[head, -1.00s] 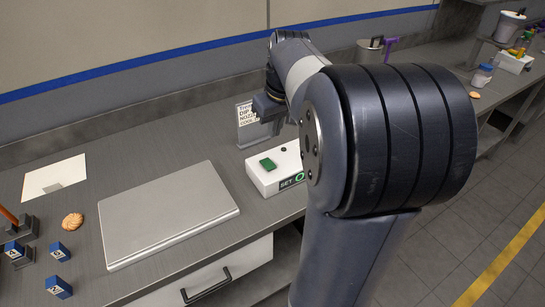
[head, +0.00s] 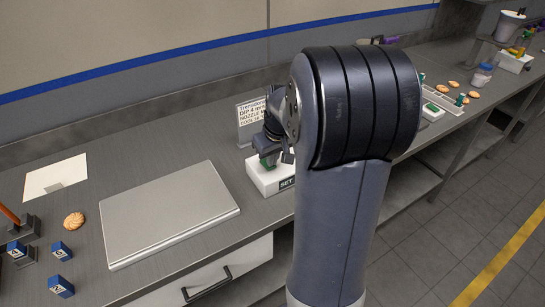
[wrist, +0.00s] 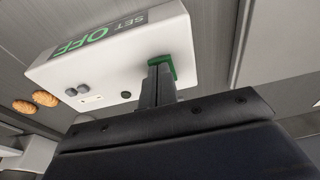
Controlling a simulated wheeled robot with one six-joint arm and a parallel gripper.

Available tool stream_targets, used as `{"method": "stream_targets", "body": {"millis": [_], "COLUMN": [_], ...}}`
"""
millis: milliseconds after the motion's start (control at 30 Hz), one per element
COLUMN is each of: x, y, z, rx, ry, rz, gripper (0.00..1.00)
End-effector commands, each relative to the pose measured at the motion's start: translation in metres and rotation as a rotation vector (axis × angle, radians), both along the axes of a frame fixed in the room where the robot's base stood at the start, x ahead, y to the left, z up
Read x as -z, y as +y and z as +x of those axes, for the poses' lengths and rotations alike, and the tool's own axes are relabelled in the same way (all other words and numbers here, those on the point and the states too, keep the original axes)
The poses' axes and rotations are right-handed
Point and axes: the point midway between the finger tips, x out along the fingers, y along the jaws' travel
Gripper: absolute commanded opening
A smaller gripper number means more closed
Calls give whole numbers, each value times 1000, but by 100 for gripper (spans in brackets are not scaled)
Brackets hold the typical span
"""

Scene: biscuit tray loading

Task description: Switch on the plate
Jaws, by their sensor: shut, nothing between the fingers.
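A white switch box (head: 262,184) stands on the counter, just right of the flat silver plate (head: 165,212). In the wrist view the box (wrist: 110,62) shows a green label reading "SET OFF" (wrist: 85,38) and a green rocker (wrist: 172,66) at one edge. My gripper (head: 267,157) is shut and empty, pointing down over the box. In the wrist view its fingertips (wrist: 159,72) are at the green rocker and hide part of it. I cannot tell whether they press it. My arm hides the box's right end in the head view.
A sign stand (head: 250,115) stands behind the box. A biscuit (head: 74,220), blue number blocks (head: 61,250) and a white card (head: 57,177) lie to the left. A tray (head: 445,100) and several biscuits are farther right. The counter behind the plate is clear.

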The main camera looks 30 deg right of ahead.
Motion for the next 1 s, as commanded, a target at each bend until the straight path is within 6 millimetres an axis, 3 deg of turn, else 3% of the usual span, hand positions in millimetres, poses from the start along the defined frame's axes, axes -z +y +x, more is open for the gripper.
{"method": "stream_targets", "body": {"millis": [300, 1000], "x": [14, 1], "y": [-1, 0], "z": [-5, 10], "rx": [0, 0], "ry": [-17, -13], "rz": [0, 1], "gripper": [0, 0]}}
